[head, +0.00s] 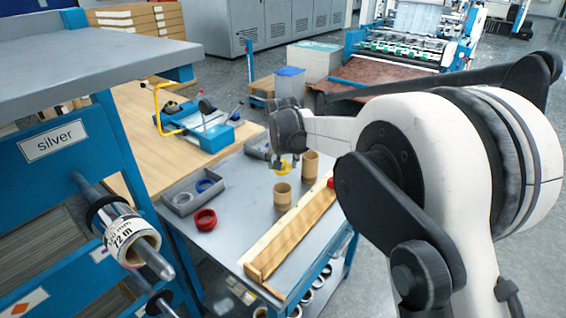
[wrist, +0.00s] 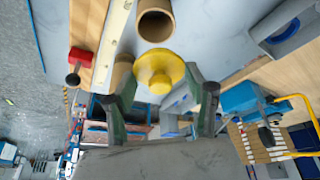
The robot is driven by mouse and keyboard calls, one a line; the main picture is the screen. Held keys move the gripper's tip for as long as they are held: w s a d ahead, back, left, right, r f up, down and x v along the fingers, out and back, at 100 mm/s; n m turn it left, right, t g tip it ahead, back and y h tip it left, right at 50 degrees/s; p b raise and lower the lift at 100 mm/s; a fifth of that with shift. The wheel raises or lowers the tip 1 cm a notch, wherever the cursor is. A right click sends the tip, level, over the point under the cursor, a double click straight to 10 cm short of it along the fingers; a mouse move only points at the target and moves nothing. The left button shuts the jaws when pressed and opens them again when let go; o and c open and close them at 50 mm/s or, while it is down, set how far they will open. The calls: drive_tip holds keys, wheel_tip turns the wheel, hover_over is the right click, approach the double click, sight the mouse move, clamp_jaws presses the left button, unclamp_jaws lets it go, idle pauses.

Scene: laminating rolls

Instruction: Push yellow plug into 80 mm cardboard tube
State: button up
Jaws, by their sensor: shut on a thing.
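My gripper (head: 285,152) is over the grey trolley top, shut on the yellow plug (head: 284,168). In the wrist view the yellow plug (wrist: 159,72), a round flanged disc with a small knob, sits between the two green fingertips (wrist: 162,70). One open cardboard tube (head: 283,195) stands upright on the trolley, nearer the camera than the plug; the plug is apart from it. Its open mouth shows in the wrist view (wrist: 155,22). A second, taller tube (head: 310,164) stands to the right. I cannot tell which is 80 mm.
A red ring (head: 206,219) lies at left beside a grey tray (head: 181,207) with blue and white rings. A blue-and-yellow device (head: 207,135) sits on the wooden bench.

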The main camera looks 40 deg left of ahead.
sight(282, 183)
drive_tip(key=shift+f, duration=0.2)
drive_tip(key=shift+f+b, duration=1.85)
drive_tip(key=shift+f, duration=2.25)
drive_tip(key=shift+d, duration=0.1)
drive_tip(key=o, duration=1.1)
drive_tip(key=shift+f, duration=0.1)
drive_tip(key=shift+c, duration=0.2)
